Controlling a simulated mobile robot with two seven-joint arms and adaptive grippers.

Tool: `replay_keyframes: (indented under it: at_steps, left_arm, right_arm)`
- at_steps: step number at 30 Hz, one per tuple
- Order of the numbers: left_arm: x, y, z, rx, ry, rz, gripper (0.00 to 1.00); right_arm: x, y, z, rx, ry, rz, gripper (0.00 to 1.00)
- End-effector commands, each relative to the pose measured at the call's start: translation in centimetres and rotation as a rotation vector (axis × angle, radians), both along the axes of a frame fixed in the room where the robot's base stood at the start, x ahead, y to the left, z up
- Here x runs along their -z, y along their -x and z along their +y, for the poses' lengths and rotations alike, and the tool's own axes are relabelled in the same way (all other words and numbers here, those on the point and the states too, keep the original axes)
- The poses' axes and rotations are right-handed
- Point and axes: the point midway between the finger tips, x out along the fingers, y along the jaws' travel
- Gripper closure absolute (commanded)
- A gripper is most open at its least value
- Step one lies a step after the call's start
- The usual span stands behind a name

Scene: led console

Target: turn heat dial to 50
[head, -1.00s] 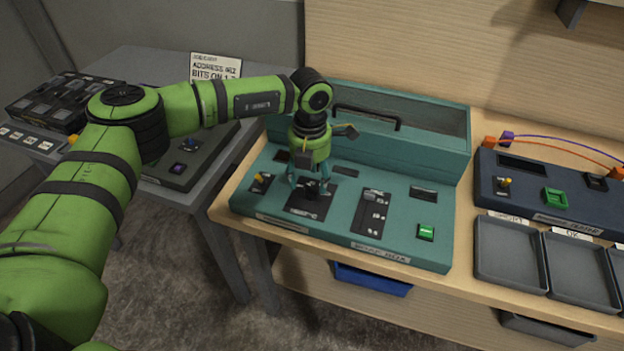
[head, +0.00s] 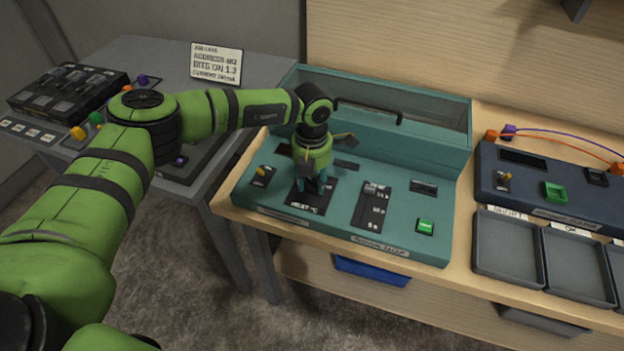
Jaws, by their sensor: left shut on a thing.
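The teal console (head: 290,218) stands on the wooden bench, with a black plate labelled HEAT °C (head: 303,207) on its sloped face. My left gripper (head: 313,186) points down over this plate, its fingers shut around the heat dial. The dial is almost wholly hidden by the fingers, so its pointer and setting cannot be read. My right gripper is not in view.
On the console, a yellow-tipped toggle (head: 261,173) is left of the dial; a slider panel (head: 373,207) and green button (head: 426,226) are to its right. A dark blue box (head: 520,205) and grey trays (head: 508,250) lie farther right.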

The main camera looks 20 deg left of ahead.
Motion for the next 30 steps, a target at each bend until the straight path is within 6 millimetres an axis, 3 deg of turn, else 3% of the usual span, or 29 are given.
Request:
replay_keyframes:
  at_steps: [11,30]
  left_arm:
    - [0.7,0.3,0.0,0.154,0.000,0.010,0.93]
    - [1.0,0.2,0.1,0.746,0.001,0.015,0.93]
  right_arm:
    - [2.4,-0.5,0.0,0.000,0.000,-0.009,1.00]
    - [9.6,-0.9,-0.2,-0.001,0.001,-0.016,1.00]
